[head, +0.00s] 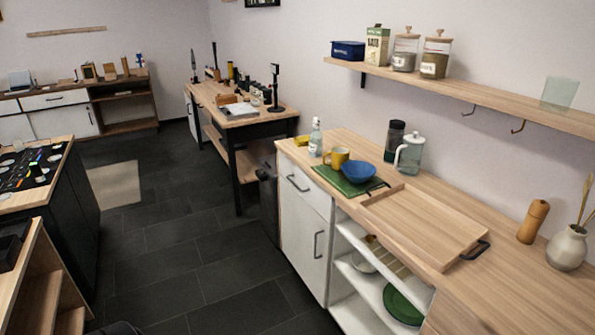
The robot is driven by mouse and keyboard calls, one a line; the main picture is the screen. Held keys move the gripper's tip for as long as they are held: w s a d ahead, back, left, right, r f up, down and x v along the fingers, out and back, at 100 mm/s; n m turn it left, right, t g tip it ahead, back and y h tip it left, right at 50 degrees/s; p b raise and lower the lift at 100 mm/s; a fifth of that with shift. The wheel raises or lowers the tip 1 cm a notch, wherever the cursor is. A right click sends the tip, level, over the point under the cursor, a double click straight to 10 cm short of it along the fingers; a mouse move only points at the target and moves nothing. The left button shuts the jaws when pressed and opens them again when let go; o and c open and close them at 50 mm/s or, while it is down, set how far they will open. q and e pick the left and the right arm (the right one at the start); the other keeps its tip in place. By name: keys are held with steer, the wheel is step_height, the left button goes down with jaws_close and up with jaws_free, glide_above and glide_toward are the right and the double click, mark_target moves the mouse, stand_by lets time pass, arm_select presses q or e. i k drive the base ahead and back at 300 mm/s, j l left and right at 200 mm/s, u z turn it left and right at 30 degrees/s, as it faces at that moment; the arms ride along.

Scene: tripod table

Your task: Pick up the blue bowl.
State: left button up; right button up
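The blue bowl (358,171) sits upright on a green mat (345,184) on the wooden counter, right of centre in the head view. A yellow mug (337,158) stands just behind and left of it, close to its rim. The bowl looks empty, though its inside is small in the picture. Neither of my grippers shows in the head view.
A wooden tray (425,226) with dark handles lies right of the bowl. A glass pitcher (410,153), a dark jar (394,140) and a clear bottle (316,138) stand nearby. A wall shelf (480,92) hangs above. The dark tiled floor (205,262) in front is clear.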

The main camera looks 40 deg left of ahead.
mark_target(358, 172)
steer(key=u, duration=1)
steer(key=i+l+u, duration=0.4)
steer(key=i+l, duration=0.1)
steer(key=i, duration=0.1)
